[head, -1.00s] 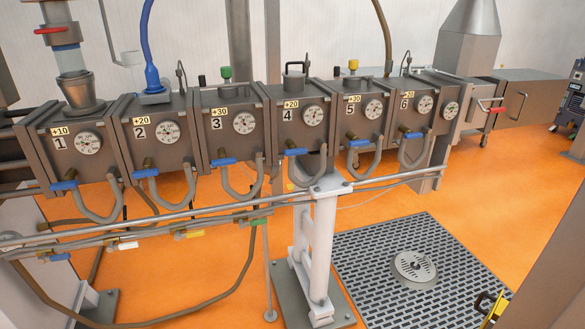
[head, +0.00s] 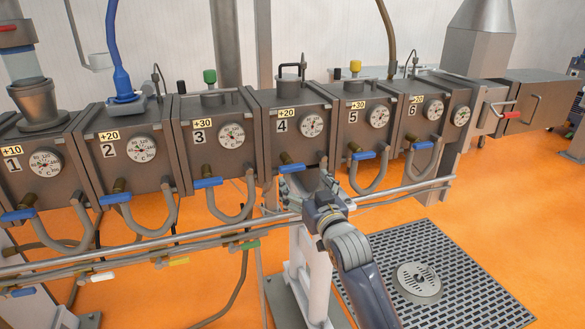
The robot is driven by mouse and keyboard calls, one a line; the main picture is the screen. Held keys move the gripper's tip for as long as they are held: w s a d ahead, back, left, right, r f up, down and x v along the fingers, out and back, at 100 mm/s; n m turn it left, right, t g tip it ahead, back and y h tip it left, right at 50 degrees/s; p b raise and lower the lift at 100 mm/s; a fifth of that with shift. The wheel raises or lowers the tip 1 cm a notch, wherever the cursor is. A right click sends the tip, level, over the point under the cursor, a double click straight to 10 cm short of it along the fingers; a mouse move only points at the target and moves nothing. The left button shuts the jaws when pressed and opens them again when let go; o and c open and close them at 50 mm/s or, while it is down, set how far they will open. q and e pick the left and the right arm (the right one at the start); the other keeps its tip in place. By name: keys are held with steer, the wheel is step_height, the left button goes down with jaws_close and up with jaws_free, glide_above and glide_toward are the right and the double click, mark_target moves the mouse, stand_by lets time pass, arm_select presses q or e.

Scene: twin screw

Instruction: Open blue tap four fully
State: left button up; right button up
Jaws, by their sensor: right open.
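Blue tap four (head: 291,169) is a short blue lever below the block marked 4 (head: 309,126). The lever lies roughly level, across the front of the block. My right gripper (head: 304,184) is just below the tap, with its arm coming up from the bottom right. It is open and small in the picture. I cannot tell whether it touches the lever. It hides part of the pipe below the tap. My left gripper is not in view.
Similar blue taps three (head: 208,183) and five (head: 365,155) sit on either side, each with a curved pipe. A long metal rail (head: 385,193) runs below the blocks. A white support post (head: 309,270) stands behind my right arm.

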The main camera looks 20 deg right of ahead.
mark_target(294, 169)
steer(key=w, duration=0.7)
steer(key=shift+w+a, duration=0.15)
steer(key=shift+w, duration=0.15)
steer(key=shift+w+f, duration=0.1)
steer(key=shift+w, duration=0.65)
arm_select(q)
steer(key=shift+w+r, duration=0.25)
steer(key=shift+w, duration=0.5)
arm_select(e)
steer(key=shift+w, duration=0.1)
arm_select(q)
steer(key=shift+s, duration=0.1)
arm_select(e)
steer(key=c, duration=1.1)
